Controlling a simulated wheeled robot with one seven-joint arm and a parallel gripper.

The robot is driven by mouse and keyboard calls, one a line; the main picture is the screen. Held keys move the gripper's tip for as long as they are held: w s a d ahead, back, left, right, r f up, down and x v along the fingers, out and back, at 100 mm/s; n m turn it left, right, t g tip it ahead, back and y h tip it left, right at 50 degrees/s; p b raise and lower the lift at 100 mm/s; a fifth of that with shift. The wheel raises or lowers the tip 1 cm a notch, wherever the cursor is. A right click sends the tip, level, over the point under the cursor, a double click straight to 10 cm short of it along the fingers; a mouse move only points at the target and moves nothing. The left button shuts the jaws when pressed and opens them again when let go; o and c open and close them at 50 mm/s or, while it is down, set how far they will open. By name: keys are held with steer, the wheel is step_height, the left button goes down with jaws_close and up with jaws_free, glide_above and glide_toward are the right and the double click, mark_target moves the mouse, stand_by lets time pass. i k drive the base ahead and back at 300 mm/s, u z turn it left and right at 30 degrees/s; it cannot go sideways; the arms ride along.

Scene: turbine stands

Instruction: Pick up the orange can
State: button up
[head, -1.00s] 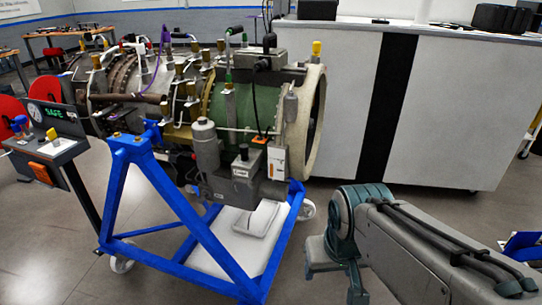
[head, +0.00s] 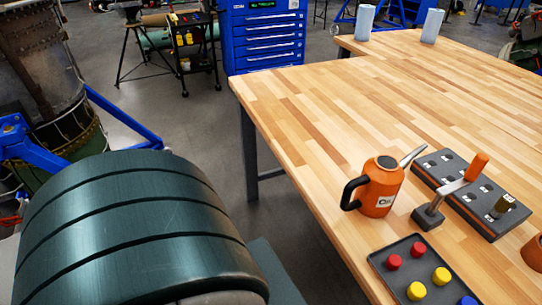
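The orange can (head: 378,187) stands upright on the wooden table (head: 330,110), near its left edge. It has a black handle on its left, a grey spout pointing up to the right, a dark round top and a white label. Nothing holds it. A large teal rounded part of my own arm fills the lower left of the head view, left of the table and apart from the can. My gripper's fingers do not show.
A dark block with an orange-handled lever (head: 463,187) stands right of the can. A dark tray (head: 418,262) with coloured caps lies in front of it. Another orange object (head: 534,253) is cut off at the right edge. The table's far middle is clear.

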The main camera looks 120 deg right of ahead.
mark_target(381, 181)
steer(key=z, duration=5.4)
